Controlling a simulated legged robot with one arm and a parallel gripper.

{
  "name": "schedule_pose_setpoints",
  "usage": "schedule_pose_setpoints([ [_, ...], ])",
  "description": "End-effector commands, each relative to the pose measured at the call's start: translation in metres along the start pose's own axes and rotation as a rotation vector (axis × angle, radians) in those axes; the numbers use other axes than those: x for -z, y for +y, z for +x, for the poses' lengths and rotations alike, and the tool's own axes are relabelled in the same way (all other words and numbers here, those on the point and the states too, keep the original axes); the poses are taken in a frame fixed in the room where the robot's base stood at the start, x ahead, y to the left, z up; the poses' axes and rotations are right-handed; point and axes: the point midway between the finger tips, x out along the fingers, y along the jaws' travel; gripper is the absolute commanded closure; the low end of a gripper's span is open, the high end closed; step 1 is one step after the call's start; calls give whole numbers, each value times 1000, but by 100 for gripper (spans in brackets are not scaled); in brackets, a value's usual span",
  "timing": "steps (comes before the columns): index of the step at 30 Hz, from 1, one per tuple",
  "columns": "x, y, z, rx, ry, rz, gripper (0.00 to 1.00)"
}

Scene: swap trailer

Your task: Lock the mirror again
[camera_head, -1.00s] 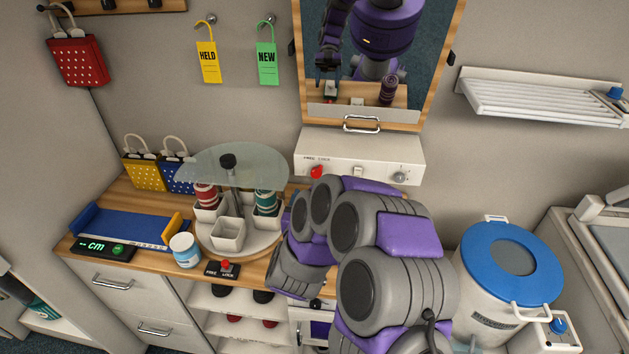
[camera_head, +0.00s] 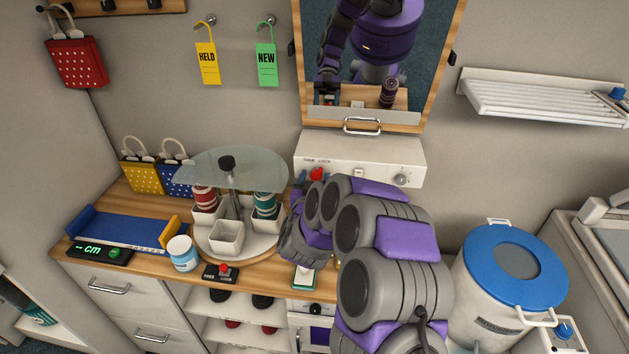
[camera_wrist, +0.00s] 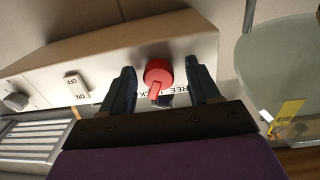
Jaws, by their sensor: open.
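The wood-framed mirror (camera_head: 352,60) hangs above the white panel, with a metal handle (camera_head: 361,125) at its lower edge. On the panel (camera_head: 385,150) is a red lever knob (camera_head: 316,174) beneath FREE and LOCK labels. In the wrist view the red knob (camera_wrist: 157,73) lies between the two dark fingers of my gripper (camera_wrist: 161,76), with a gap on both sides. My gripper is open. Its short red handle points toward my palm. The labels there are partly hidden, so I cannot tell which side it is set to. In the head view my arm hides most of the gripper.
A glass-topped carousel (camera_head: 229,168) stands left of my arm, with another red FREE/LOCK knob (camera_head: 224,268) in front. A blue-lidded bin (camera_head: 514,265) stands right.

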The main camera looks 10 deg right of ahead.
Motion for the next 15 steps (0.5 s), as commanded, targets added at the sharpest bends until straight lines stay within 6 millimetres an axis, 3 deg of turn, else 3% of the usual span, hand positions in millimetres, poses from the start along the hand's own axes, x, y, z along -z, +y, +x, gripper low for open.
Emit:
schedule_pose_setpoints([
  [2,0,0,0,0,0,0,39],
  [15,0,0,0,0,0,0,81],
])
